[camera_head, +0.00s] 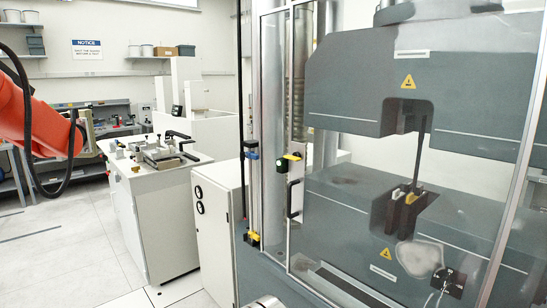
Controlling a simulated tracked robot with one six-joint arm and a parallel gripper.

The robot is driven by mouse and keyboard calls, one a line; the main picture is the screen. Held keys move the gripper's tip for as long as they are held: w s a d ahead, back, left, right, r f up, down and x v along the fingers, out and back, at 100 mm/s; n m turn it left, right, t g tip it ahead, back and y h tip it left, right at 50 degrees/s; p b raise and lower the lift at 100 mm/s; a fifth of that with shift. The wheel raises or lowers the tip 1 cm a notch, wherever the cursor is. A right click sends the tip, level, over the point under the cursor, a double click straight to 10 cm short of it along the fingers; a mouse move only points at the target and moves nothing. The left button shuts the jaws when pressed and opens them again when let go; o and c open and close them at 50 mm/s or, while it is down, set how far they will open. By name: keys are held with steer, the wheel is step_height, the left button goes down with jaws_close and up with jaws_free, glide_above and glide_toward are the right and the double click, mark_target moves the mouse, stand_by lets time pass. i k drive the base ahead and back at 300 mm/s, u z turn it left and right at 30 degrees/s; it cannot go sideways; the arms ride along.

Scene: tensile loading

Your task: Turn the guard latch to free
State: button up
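The clear guard door (345,75) stands in front of the grey testing machine and appears closed. A small latch (289,160) with yellow, black and green parts sits on the door's left frame, above a black handle (294,199). Its exact turn position is too small to tell. My orange arm reaches in from the left edge. My gripper (88,132) is at its end, partly hidden, far to the left of the latch and apart from it. Whether its fingers are open or shut does not show.
A white cabinet (165,220) with fixtures and a black-handled clamp on top stands between my arm and the machine. Shelves and a workbench stand behind. The floor (50,260) at the left is clear.

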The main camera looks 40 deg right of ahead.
mark_target(296, 156)
steer(key=i, duration=0.9)
steer(key=u, duration=0.9)
